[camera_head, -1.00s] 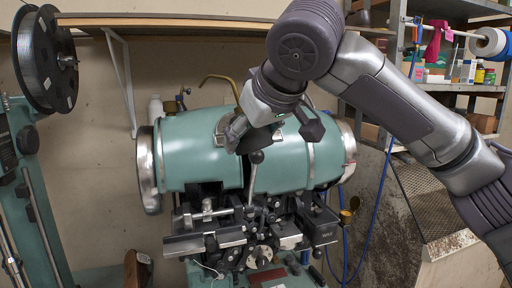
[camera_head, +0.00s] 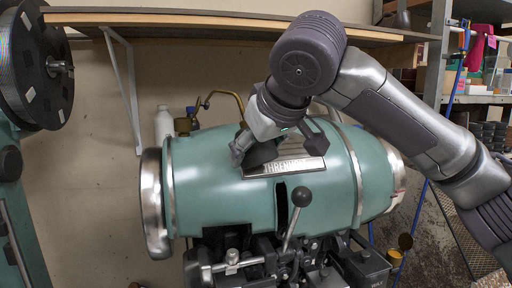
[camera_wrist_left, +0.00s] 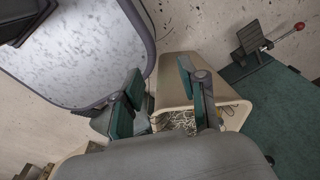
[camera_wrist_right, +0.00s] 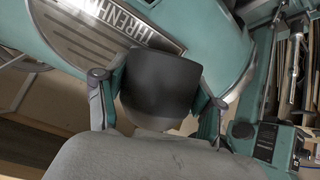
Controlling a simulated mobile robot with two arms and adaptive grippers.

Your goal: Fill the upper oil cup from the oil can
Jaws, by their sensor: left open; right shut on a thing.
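The stitcher has a teal barrel-shaped body (camera_head: 240,195) with a THRENH… nameplate. My right gripper (camera_head: 245,148) is in front of its upper left side, shut on the dark oil can (camera_wrist_right: 160,85), which fills the space between the fingers in the right wrist view. A thin curved brass spout (camera_head: 226,94) rises behind the gripper and bends down to the left. Its tip is just right of and above a small brass cup (camera_head: 182,126) on top of the body, seemingly apart from it. My left gripper (camera_wrist_left: 163,100) is open and empty in the left wrist view.
Another brass cup (camera_head: 405,241) sits low at the right. A knobbed lever (camera_head: 300,198) stands in front of the body. A wooden shelf (camera_head: 200,20) runs above; a wire spool (camera_head: 35,65) is at the left. A beige bin (camera_wrist_left: 175,75) with scraps is near my left gripper.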

